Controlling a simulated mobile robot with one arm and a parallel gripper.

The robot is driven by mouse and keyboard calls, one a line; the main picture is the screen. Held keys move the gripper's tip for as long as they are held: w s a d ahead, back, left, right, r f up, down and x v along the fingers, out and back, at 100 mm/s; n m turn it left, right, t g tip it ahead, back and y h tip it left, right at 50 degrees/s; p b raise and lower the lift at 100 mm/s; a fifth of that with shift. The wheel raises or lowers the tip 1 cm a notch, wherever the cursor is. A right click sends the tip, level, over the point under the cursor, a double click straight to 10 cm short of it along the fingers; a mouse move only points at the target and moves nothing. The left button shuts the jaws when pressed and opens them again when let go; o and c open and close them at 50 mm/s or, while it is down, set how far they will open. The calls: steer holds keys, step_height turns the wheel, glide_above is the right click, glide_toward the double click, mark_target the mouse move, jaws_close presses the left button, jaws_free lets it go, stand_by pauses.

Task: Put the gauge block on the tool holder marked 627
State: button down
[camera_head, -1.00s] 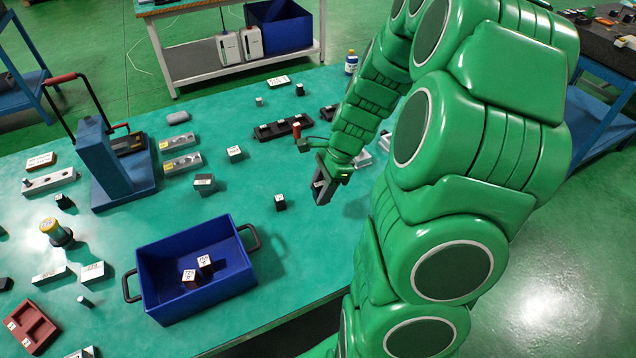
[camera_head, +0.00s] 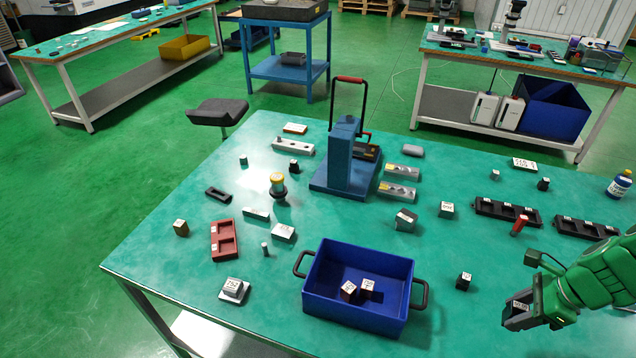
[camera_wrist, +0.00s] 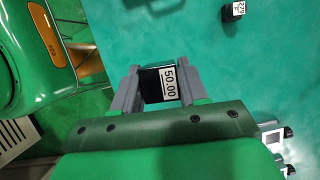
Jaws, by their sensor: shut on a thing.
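My gripper (camera_head: 514,314) is at the right of the head view, above the table's right part. It is shut on a dark gauge block with a white label (camera_head: 519,306). In the wrist view the block (camera_wrist: 167,84) sits between the two grey fingers (camera_wrist: 158,88), and its label reads 50.00. Several small labelled blocks stand on the table, such as a dark one (camera_head: 464,281) left of my gripper, also at the top of the wrist view (camera_wrist: 233,11). I cannot read the mark 627 on anything, so I cannot tell which thing is that tool holder.
A blue bin (camera_head: 335,311) with two labelled cubes stands at the table's front. A blue press (camera_head: 341,160) with a tall handle stands behind it. A red tray (camera_head: 224,240) and dark slotted trays (camera_head: 507,213) lie about.

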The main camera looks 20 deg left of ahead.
steer(key=w+a+r, duration=0.2)
steer(key=w+a, duration=0.8)
steer(key=w+a+r, duration=0.3)
steer(key=w+a, duration=0.7)
steer(key=s+a+r+n, duration=0.1)
steer(key=a+r, duration=0.2)
steer(key=a, duration=1.6)
steer(key=s+a+r, duration=0.1)
steer(key=a+r, duration=0.1)
steer(key=a, duration=1.7)
glide_toward(272, 175)
steer(key=shift+s+a+f, duration=0.15)
steer(key=shift+a+f, duration=0.05)
steer(key=shift+a, duration=0.7)
steer(key=shift+w+a+f, duration=0.25)
steer(key=shift+w+f, duration=0.05)
steer(key=shift+f, duration=1.75)
steer(key=shift+f, duration=0.1)
